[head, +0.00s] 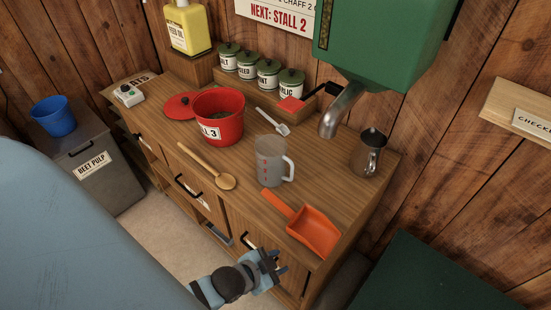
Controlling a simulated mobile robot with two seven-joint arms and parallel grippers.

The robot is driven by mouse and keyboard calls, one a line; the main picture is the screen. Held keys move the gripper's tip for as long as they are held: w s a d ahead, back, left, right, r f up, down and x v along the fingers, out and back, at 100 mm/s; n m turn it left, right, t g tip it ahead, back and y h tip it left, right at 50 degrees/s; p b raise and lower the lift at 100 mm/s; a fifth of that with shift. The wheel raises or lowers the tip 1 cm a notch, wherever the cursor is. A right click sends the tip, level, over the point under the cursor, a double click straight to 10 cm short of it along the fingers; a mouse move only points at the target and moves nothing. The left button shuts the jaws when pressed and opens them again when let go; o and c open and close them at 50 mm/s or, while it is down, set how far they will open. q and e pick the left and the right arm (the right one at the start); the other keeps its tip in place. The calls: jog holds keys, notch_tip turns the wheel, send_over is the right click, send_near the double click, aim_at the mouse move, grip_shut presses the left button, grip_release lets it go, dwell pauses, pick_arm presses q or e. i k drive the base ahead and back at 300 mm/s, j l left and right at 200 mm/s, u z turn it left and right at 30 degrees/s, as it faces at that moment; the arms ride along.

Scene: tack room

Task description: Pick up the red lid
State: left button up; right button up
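The red lid (179,106) lies on the wooden counter, just left of the red bucket (221,128), which hides its right part. The bucket has a white label and is open, with dark contents showing inside. My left gripper (275,262) is in front of the counter's front edge, near the drawers at the lower middle. Its two dark fingers look apart, with nothing between them. It is well away from the lid, which is farther back and to the left. My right gripper is not in view.
A wooden spoon (205,165), clear jug (270,162), orange scoop (308,230) and metal pitcher (369,154) stand or lie on the counter. Green-lidded canisters (267,74) stand on a shelf behind the bucket. A green hopper (385,45) with a metal spout overhangs the right.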

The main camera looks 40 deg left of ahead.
aim_at(178, 107)
jog(key=u, duration=1.85)
jog(key=i+j+z, duration=0.1)
jog(key=i+j, duration=0.55)
jog(key=j, duration=0.25)
jog(key=i+j+z, duration=0.15)
jog(key=i+j, duration=0.2)
jog(key=j, duration=0.1)
